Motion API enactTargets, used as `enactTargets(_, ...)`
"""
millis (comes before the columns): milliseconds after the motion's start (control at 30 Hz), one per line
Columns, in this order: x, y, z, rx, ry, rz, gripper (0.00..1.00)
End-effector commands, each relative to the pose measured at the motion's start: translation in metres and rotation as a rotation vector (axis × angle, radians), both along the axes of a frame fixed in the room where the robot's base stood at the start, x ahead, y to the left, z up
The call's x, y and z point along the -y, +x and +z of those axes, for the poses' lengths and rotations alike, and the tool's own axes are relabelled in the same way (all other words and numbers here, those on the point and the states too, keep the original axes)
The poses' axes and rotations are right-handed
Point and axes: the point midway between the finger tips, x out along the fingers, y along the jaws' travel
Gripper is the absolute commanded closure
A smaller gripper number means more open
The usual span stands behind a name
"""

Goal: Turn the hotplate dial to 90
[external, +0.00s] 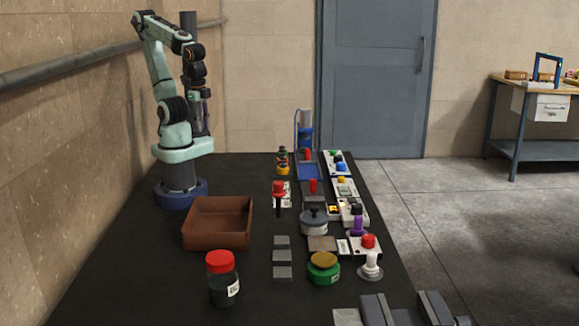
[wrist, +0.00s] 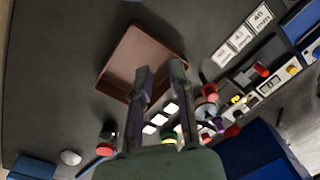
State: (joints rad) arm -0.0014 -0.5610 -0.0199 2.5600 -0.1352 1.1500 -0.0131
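My gripper (wrist: 160,72) points down with its two fingers apart and nothing between them. In the external view my gripper (external: 201,125) is high beside my folded arm, well away from the devices. A pale control unit with a small display (wrist: 268,86) and a yellow knob (wrist: 293,70) shows at the right of the wrist view. In the external view a yellow knob (external: 342,180) sits on a pale unit in the right-hand row. I cannot tell for sure which control is the hotplate dial, and no dial setting is readable.
A brown open tray (external: 190,232) stands in front of my base. A black jar with a red lid (external: 221,280), a green jar (external: 323,268) and several grey blocks (external: 282,258) are nearer the camera. A red-topped lever (external: 278,190) stands mid-table. The table's left front is clear.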

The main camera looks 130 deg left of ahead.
Motion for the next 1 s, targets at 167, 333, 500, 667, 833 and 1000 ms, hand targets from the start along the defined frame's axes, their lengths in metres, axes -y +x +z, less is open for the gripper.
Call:
enactTargets(167,0.000,0.043,0.024,0.201,-0.014,0.152,0.36)
enactTargets(333,-0.016,0.138,0.075,0.434,-0.080,0.364,0.36)
enactTargets(500,-0.053,0.228,0.090,0.550,-0.101,0.558,0.36)
enactTargets(667,-0.110,0.313,0.064,0.608,-0.057,0.719,0.36)
enactTargets(833,-0.172,0.369,-0.012,0.586,0.057,0.799,0.36)
enactTargets(1000,-0.210,0.369,-0.101,0.461,0.163,0.812,0.36)
